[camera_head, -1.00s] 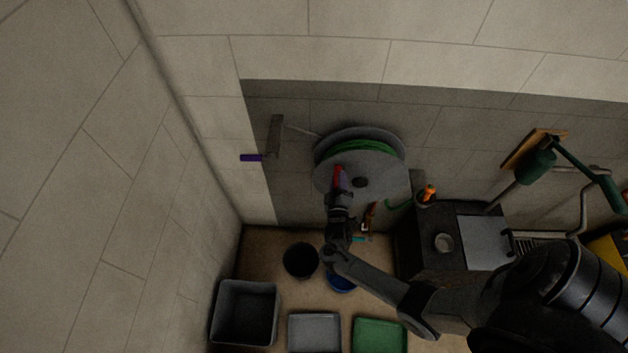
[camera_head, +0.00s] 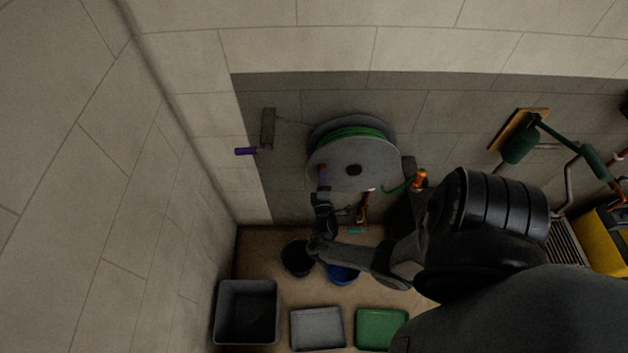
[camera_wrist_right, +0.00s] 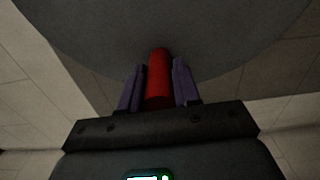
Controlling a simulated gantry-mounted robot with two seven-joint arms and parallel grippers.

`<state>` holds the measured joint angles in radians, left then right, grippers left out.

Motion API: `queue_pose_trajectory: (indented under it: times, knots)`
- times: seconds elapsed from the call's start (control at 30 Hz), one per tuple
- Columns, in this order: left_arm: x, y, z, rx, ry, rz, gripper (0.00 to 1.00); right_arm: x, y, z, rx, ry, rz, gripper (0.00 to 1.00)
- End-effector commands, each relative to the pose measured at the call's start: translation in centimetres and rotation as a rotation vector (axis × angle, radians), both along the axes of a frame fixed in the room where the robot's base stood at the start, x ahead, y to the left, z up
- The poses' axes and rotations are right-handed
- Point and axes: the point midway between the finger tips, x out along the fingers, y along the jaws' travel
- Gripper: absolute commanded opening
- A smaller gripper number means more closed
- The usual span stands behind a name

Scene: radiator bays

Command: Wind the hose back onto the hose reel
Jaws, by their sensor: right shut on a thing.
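The hose reel (camera_head: 372,172) is a grey disc-sided drum on the wall, with green hose (camera_head: 355,132) wound between its discs. A green hose end (camera_head: 396,187) shows at the reel's lower right. My right gripper (camera_head: 322,178) is at the left part of the reel's front disc. In the right wrist view its two fingers stand on either side of the red crank handle (camera_wrist_right: 159,78) and are shut on it, with the grey disc (camera_wrist_right: 200,40) behind. My left gripper is not in view.
Below the reel are a black bucket (camera_head: 297,257), a blue bucket (camera_head: 343,275), a dark grey bin (camera_head: 247,286), a grey tray (camera_head: 318,329) and a green tray (camera_head: 381,329). A purple-handled tool (camera_head: 267,129) hangs left of the reel. A yellow object (camera_head: 606,237) is at right.

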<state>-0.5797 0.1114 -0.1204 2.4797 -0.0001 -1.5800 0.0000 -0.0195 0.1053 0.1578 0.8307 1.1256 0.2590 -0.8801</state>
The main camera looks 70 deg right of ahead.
Motion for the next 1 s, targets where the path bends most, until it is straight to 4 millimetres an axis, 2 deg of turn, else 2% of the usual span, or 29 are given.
queue_pose_trajectory:
  times: [0.4, 0.43, 0.57, 0.87, 1.0]
  knots:
    - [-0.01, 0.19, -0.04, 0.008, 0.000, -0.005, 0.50, -0.27, -0.11, -0.18, 0.001, 0.007, -0.004, 0.00]
    - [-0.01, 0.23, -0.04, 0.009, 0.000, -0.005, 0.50, -0.27, -0.11, -0.18, 0.001, 0.007, -0.004, 0.36]
    - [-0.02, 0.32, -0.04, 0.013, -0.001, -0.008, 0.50, -0.26, -0.11, -0.16, 0.000, 0.006, -0.004, 0.56]
    - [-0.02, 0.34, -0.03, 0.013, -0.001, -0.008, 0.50, -0.24, -0.04, -0.12, 0.000, 0.005, -0.004, 0.57]
    - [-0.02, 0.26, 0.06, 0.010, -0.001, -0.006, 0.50, -0.48, 0.67, -0.12, 0.000, 0.005, -0.003, 0.57]
